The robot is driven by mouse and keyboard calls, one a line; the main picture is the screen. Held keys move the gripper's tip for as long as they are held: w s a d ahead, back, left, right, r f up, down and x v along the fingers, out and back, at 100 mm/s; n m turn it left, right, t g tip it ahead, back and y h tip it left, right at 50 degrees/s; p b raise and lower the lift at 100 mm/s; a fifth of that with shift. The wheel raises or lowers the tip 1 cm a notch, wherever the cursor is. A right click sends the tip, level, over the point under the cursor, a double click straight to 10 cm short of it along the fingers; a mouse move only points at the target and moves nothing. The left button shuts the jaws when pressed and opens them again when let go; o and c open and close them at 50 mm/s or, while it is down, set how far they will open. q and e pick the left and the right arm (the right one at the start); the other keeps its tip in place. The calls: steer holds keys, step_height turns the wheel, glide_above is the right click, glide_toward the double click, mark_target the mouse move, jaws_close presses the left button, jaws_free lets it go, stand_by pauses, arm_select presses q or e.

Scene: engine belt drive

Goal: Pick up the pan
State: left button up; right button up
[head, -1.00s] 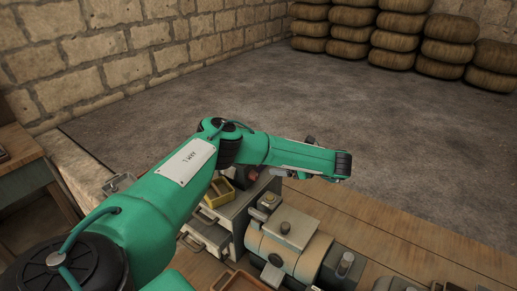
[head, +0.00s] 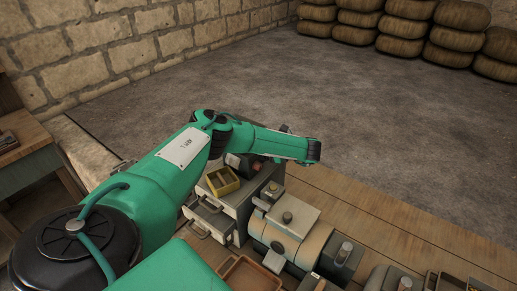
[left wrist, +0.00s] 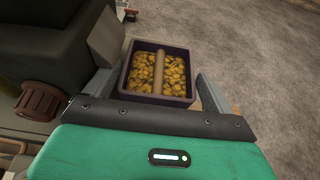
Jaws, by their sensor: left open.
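In the left wrist view, a dark purple-black rectangular pan (left wrist: 129,84) holds many yellow-brown lumps. A tan bar runs lengthwise across its middle like a handle. My left gripper (left wrist: 158,62) is open, with one grey finger on each side of the pan in the picture. I cannot tell whether the fingers touch it or how far below them it is. In the head view, my green left arm reaches right over the bench, and its fingers are not clear there. The pan is not discernible in the head view. My right gripper is not in view.
A grey drawer cabinet (head: 236,203) with a yellow divided box (head: 222,181) on top stands under my left arm. A tan and grey machine (head: 290,238) is right of it. A brown tray (head: 243,275) is at the front.

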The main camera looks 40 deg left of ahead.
arm_select(q)
steer(key=shift+p+x, duration=0.4)
steer(key=shift+x, duration=1.1)
steer(key=shift+c, duration=0.2)
steer(key=c, duration=0.7)
steer(key=shift+r, duration=0.1)
steer(key=shift+c, duration=0.2)
